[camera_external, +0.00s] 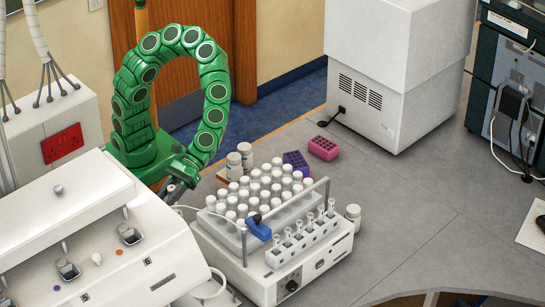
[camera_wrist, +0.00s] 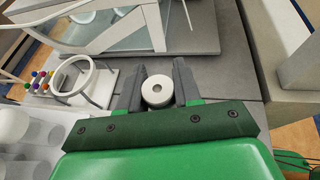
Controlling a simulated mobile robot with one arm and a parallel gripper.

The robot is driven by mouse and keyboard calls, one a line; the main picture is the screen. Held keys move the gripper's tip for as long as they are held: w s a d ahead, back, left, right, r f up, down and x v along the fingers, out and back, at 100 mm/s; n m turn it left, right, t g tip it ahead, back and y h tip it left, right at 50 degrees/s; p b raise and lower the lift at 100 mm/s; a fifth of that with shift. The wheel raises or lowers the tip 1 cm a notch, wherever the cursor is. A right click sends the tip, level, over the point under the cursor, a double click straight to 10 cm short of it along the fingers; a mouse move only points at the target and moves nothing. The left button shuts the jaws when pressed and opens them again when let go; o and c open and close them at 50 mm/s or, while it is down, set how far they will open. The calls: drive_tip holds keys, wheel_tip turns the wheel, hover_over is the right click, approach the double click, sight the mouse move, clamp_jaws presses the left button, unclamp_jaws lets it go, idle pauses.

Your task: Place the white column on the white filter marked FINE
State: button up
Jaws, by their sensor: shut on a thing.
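In the wrist view my gripper (camera_wrist: 160,74) is shut on a white round piece with a dark hole in its top, which I take for the white column (camera_wrist: 157,92). It sits between the two grey fingers and is seen end-on. In the external view my gripper (camera_external: 177,188) is beside the left edge of the vial rack, behind the white machine; the column cannot be made out there. I can read no FINE mark in either view, so I cannot tell which thing is the white filter.
A rack of white-capped vials (camera_external: 262,190) stands on a white instrument with a blue clamp (camera_external: 257,228). A white machine (camera_external: 90,225) fills the left front. The wrist view shows a white ring (camera_wrist: 91,80) near the left finger and coloured balls (camera_wrist: 40,82).

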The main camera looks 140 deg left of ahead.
drive_tip(key=shift+f, duration=1.7)
drive_tip(key=shift+f, duration=0.15)
drive_tip(key=o, duration=1)
drive_tip(key=shift+r, duration=0.2)
drive_tip(key=v, duration=1.2)
drive_tip(key=shift+s, duration=0.1)
